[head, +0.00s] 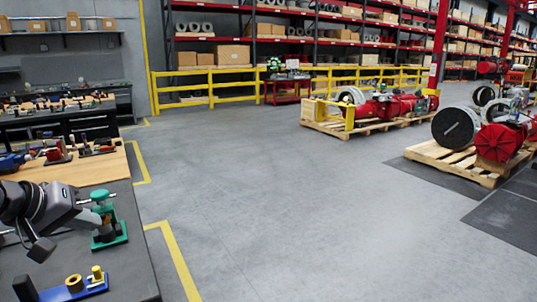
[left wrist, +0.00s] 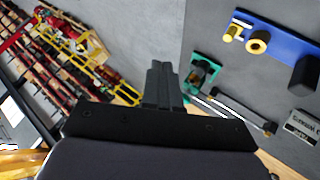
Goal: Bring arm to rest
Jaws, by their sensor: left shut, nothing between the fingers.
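My left arm comes in from the left over the grey bench top (head: 130,262). My left gripper (head: 41,250) is above the bench, left of the green fixture (head: 108,220). In the left wrist view its dark fingers (left wrist: 162,82) are together with nothing between them. The green fixture also shows there (left wrist: 204,72), partly hidden, right of the fingers. The blue plate (head: 75,290) with brass-coloured parts lies nearer the front of the bench; it also shows in the left wrist view (left wrist: 280,38). My right gripper is not in view.
A wooden bench top (head: 118,168) with tools stands behind the grey bench. Yellow floor lines (head: 175,262) run beside the benches. The grey floor (head: 270,210) in the middle is clear. Pallets (head: 455,160) with red machines stand right, with yellow railings (head: 210,88) and shelves behind.

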